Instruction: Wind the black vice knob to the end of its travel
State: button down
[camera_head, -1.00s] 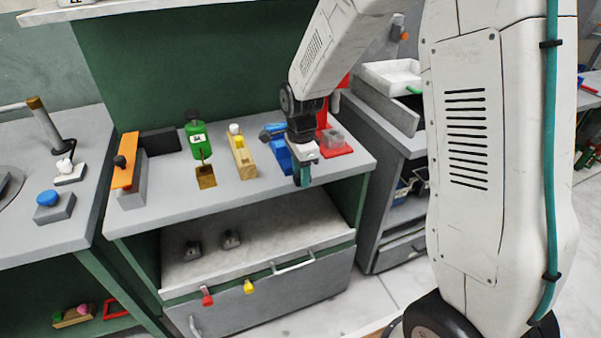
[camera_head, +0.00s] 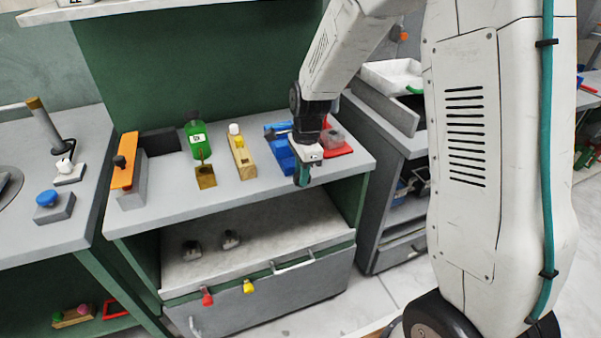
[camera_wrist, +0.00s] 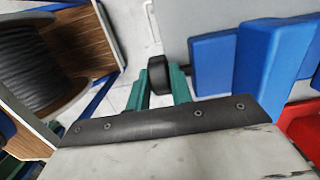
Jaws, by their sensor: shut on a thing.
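The blue vice (camera_head: 281,153) sits at the right front part of the grey bench, just left of my gripper (camera_head: 303,178). In the wrist view its blue body (camera_wrist: 262,62) fills the right side. The black vice knob (camera_wrist: 157,72) shows there between the teal fingertips of my gripper (camera_wrist: 161,86), which are shut on it. In the head view the knob is hidden by my gripper, at the bench's front edge. How far the knob is wound cannot be told.
A red fixture (camera_head: 337,148) stands close behind and right of my gripper. To the left are a wooden block with a yellow part (camera_head: 240,153), a green bottle (camera_head: 198,140) and an orange-topped block (camera_head: 124,160).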

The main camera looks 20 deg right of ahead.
jog(key=y, duration=0.3)
jog(key=d+y, duration=0.1)
jog(key=y, duration=0.2)
jog(key=shift+w+d+f, duration=0.1)
jog(key=shift+d+f, duration=0.05)
jog(key=shift+d, duration=0.05)
jog(key=y, duration=0.5)
jog(key=shift+d+f, duration=0.3)
jog(key=shift+d, duration=0.05)
jog(key=shift+y, duration=0.4)
jog(key=c, duration=1.2)
grip_release()
jog(key=shift+c, duration=0.2)
jog(key=shift+d, duration=0.1)
jog(key=v, duration=0.7)
jog(key=shift+d+r, duration=0.15)
jog(key=shift+d, duration=0.15)
jog(key=shift+a, duration=0.1)
